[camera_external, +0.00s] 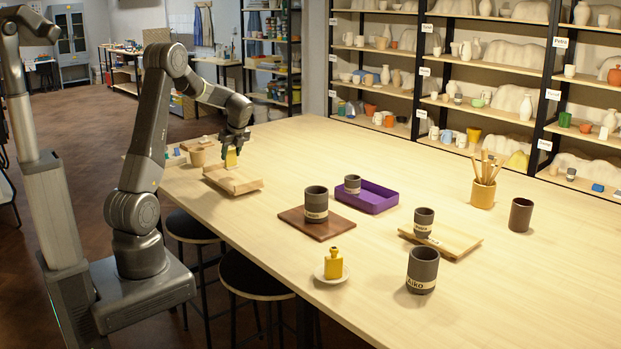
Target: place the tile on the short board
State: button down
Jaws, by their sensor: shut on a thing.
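My gripper (233,149) is at the left end of the big table, pointing down and shut on a small yellow tile (231,160). The tile is upright, above or touching a pale wooden board (240,187); I cannot tell whether it touches. A second pale board (462,245) lies at the right with a dark cup (424,221) on it. A dark brown board (300,224) in the middle bears another dark cup (316,203). No board is visibly marked as the short one.
A purple tray (374,204) has a dark cup (352,184) at its edge. A yellow bottle (333,265) stands on a white saucer (344,276). Dark cups (422,271) (520,215) and a brush pot (483,194) stand right. The table's back middle is clear.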

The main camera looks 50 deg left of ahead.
aim_at(232, 162)
jog(key=shift+f, duration=1.95)
jog(key=shift+f, duration=0.1)
jog(key=c, duration=0.7)
grip_release()
jog(key=shift+r, duration=0.2)
jog(key=v, duration=1.2)
jog(key=shift+f+b, duration=0.1)
jog(key=shift+b, duration=0.3)
jog(key=shift+f, duration=0.1)
